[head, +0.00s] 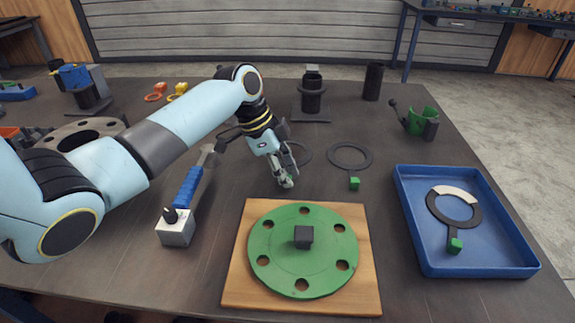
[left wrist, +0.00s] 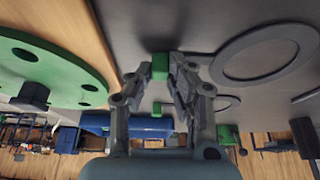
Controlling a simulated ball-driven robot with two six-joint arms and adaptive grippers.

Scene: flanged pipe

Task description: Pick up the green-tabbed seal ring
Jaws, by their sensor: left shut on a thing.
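My left gripper (head: 284,181) is shut on the green tab (left wrist: 160,66) of a dark seal ring, just behind the green flange. In the left wrist view the tab sits between the fingertips and the ring (left wrist: 265,52) extends to the right. In the head view this ring (head: 302,154) is partly hidden behind the gripper. It lies at or close to the table; I cannot tell whether it touches. A second green-tabbed ring (head: 350,155) lies flat to the right. A third ring (head: 470,219), with a pale segment, lies in the blue tray (head: 409,232). My right gripper is not in view.
The green flange (head: 283,266) with a dark centre block lies on a wooden board (head: 368,290) in front. A blue-handled tool (head: 187,187) lies to the left. Bare table separates board and tray.

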